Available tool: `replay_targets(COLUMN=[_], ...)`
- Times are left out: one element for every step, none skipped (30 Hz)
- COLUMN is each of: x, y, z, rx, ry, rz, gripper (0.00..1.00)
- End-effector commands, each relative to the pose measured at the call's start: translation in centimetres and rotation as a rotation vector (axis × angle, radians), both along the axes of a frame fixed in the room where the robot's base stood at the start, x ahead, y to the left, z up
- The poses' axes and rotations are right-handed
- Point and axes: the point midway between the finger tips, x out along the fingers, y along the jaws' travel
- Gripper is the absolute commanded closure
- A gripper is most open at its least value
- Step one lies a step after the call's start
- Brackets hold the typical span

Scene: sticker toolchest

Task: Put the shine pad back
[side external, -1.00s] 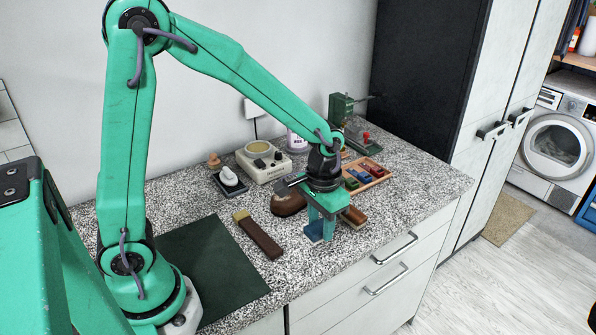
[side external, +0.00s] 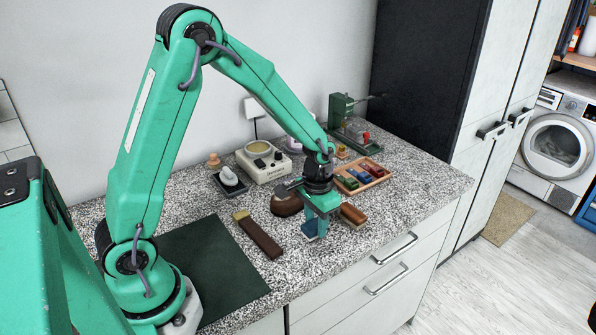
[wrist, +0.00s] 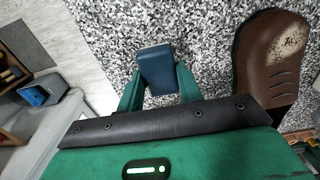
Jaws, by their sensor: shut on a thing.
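My gripper (wrist: 158,88) is shut on a blue block-like pad (wrist: 156,66), which I take to be the shine pad. It sticks out between the green fingertips in the wrist view, over the speckled counter. In the side external view the pad (side external: 310,229) shows below my gripper (side external: 319,222), near the front of the counter and slightly tilted. I cannot tell whether it touches the counter. A brown shoe or shoe-shaped piece (side external: 286,205) lies just left of the gripper, and to the right in the wrist view (wrist: 262,75).
A brown wooden brush (side external: 352,215) lies close right of the gripper. A long brush (side external: 259,237) lies left, beside a dark green mat (side external: 212,262). A wooden tray (side external: 384,180) holds coloured pieces. A cream appliance (side external: 264,164) and green press (side external: 341,108) stand behind.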

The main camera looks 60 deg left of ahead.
Motion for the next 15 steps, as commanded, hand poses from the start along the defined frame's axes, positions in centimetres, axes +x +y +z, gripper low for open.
replay_targets(x=[-0.1, -0.1, -0.1, -0.1, -0.1, -0.1, 0.0, 0.0, 0.0, 0.0, 0.0, 0.0, 0.0, 0.0, 0.0], y=[0.0, 0.0, 0.0, 0.0, 0.0, 0.0, 0.0, 0.0, 0.0, 0.0, 0.0, 0.0, 0.0, 0.0, 0.0], z=[-0.7, -1.0, -1.4, -1.6, -1.8, -1.9, -2.0, -2.1, -2.1, -2.1, -2.1, -2.1, -2.1, -2.0, -2.1], rx=[0.000, 0.000, 0.000, 0.000, 0.000, 0.000, 0.000, 0.000, 0.000, 0.000, 0.000, 0.000, 0.000, 0.000, 0.000], ry=[0.004, 0.003, 0.003, 0.003, 0.003, 0.002, 0.001, 0.001, 0.001, 0.000, 0.000, 0.000, 0.000, 0.000, 0.000], rz=[0.000, 0.000, 0.000, 0.000, 0.000, 0.000, 0.000, 0.000, 0.000, 0.000, 0.000, 0.000, 0.000, 0.000, 0.000], gripper=[0.89, 0.89, 0.89, 0.89, 0.89, 0.89, 0.89, 0.89, 0.89, 0.89, 0.89, 0.89, 0.89, 0.89, 0.89])
